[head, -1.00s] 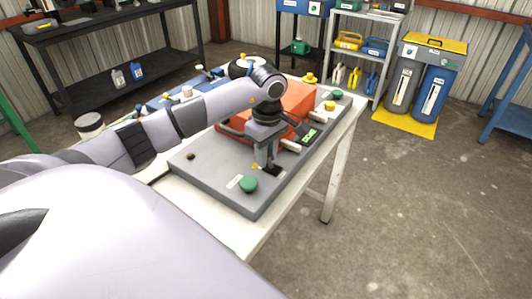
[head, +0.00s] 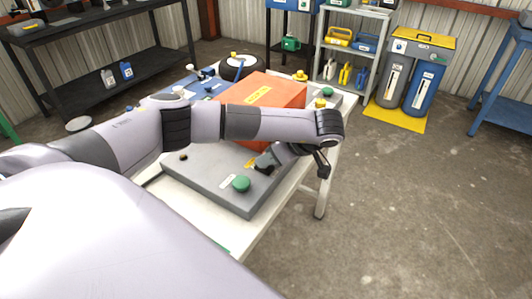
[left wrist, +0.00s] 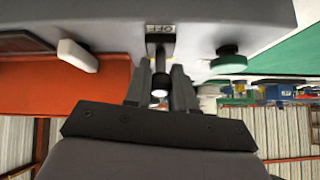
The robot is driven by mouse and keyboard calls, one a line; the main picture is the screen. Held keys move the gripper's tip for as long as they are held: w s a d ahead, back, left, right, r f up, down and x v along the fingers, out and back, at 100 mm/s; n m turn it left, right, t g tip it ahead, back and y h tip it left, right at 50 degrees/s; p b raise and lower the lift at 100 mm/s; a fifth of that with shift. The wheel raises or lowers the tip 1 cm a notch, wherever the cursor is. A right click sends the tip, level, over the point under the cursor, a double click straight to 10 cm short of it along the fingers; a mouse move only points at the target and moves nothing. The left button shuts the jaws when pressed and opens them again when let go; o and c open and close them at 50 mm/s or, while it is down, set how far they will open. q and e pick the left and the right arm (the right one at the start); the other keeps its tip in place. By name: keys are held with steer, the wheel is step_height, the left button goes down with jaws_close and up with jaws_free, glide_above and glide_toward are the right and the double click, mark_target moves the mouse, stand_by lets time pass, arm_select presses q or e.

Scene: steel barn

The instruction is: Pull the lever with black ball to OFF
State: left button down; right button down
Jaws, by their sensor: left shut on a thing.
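My left gripper (head: 262,164) reaches over the near part of the grey panel (head: 215,188), with its wrist out past the panel's right edge. In the left wrist view its two fingers (left wrist: 160,86) are closed around the lever (left wrist: 160,78), whose end looks pale between them. The lever's ball cannot be made out as black; in the head view the gripper hides it. Beyond the fingers, the dark slot (left wrist: 159,42) and an upside-down OFF label (left wrist: 160,29) show on the panel. My right gripper is not in view.
Open floor (head: 420,200) lies to the right.

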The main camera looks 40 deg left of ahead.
arm_select(q)
steer(key=shift+d+y, duration=0.2)
steer(key=shift+y, duration=0.4)
steer(key=shift+f+p, duration=0.1)
steer(key=shift+p, duration=0.2)
steer(key=c, duration=1)
jaws_free()
steer(key=shift+o, duration=0.2)
steer(key=p+v, duration=0.1)
steer(key=v, duration=0.6)
steer(key=shift+d, duration=0.15)
